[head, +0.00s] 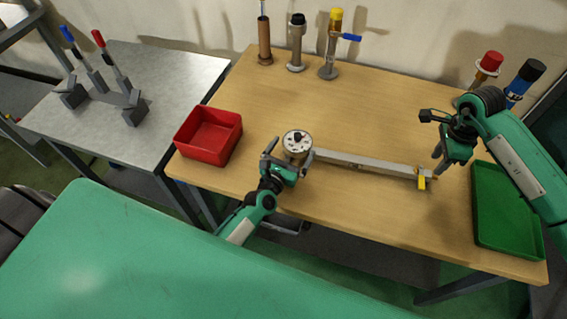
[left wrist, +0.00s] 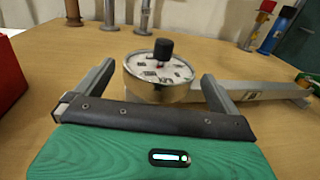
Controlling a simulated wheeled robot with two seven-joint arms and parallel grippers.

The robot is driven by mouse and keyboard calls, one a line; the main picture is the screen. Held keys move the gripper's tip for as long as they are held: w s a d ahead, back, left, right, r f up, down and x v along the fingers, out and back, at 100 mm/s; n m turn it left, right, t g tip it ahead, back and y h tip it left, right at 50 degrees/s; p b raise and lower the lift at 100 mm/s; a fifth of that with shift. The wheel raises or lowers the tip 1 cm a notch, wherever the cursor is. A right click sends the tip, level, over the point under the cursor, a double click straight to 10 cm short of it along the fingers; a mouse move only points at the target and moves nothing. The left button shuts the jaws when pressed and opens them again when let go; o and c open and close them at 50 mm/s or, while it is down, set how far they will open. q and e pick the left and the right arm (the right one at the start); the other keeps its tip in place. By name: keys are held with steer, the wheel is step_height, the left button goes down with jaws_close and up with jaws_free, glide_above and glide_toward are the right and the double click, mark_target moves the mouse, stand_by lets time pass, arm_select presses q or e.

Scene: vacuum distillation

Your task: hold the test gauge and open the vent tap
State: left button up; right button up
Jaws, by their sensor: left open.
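The test gauge (head: 297,142) is a round brass-sided body with a white dial and a black knob on top, at the left end of a grey bar (head: 365,163) on the wooden table. The gauge also shows in the left wrist view (left wrist: 158,76). My left gripper (head: 287,155) is open, with one finger on each side of the gauge and gaps visible. A small yellow tap (head: 421,182), perhaps the vent tap, is at the bar's right end. My right gripper (head: 437,133) is above the table to the right of the bar, apart from it; its jaws are unclear.
A red bin (head: 209,135) stands left of the gauge and a green tray (head: 506,212) lies at the right edge. Upright fittings, one with a blue lever (head: 350,37), stand at the back. Red-capped (head: 490,62) and blue (head: 524,82) cylinders stand behind my right arm.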

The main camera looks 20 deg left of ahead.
mark_target(304, 131)
arm_select(q)
steer(key=shift+w+d, duration=0.15)
steer(key=shift+w, duration=1.8)
